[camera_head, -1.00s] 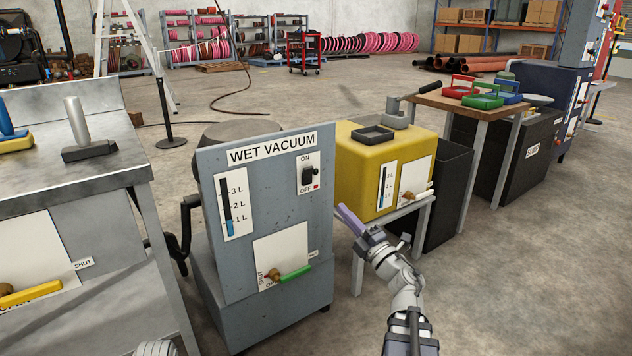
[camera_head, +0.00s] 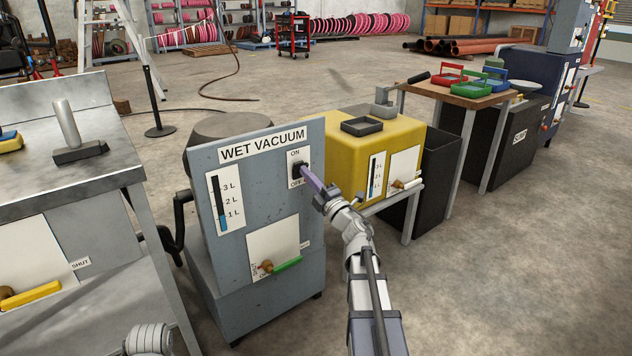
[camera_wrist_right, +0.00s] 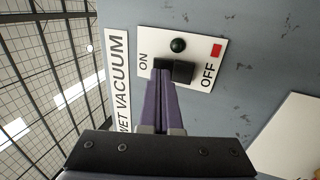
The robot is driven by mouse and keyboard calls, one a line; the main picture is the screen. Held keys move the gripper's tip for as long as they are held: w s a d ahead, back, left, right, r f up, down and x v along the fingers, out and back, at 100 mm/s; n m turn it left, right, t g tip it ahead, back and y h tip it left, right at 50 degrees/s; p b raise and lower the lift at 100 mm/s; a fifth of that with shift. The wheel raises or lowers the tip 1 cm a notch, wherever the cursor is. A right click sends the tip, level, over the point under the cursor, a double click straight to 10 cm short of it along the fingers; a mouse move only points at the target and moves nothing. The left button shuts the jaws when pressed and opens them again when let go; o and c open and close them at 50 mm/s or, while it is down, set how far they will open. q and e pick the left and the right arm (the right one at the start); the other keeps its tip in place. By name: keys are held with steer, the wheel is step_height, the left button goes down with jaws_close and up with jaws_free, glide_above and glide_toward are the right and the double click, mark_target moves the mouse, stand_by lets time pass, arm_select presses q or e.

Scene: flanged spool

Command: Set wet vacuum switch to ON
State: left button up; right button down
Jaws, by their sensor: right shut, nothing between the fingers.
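The grey wet vacuum cabinet (camera_head: 262,215) stands in the middle of the head view under a "WET VACUUM" label. Its white switch plate, with ON at the top and OFF at the bottom, carries a black switch (camera_head: 296,174). My right gripper (camera_head: 304,169) has its purple fingers shut and empty, with the tips at the switch. In the right wrist view, the fingertips (camera_wrist_right: 162,72) overlap the ON-side part of the black switch (camera_wrist_right: 183,72); I cannot tell if they touch it. My left gripper is out of view.
A green-handled valve (camera_head: 287,264) sits lower on the cabinet front. A yellow tank (camera_head: 400,138) on a stand is close behind and right of my right arm. A metal bench (camera_head: 112,185) stands at the left. Open floor lies to the right.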

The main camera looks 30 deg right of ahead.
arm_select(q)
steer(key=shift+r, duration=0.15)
arm_select(e)
steer(key=shift+w+r, duration=0.15)
steer(key=shift+w, duration=0.3)
steer(key=shift+w+r, duration=0.2)
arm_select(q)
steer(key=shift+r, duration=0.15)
arm_select(e)
steer(key=shift+s+a, duration=0.1)
steer(key=shift+a, duration=0.05)
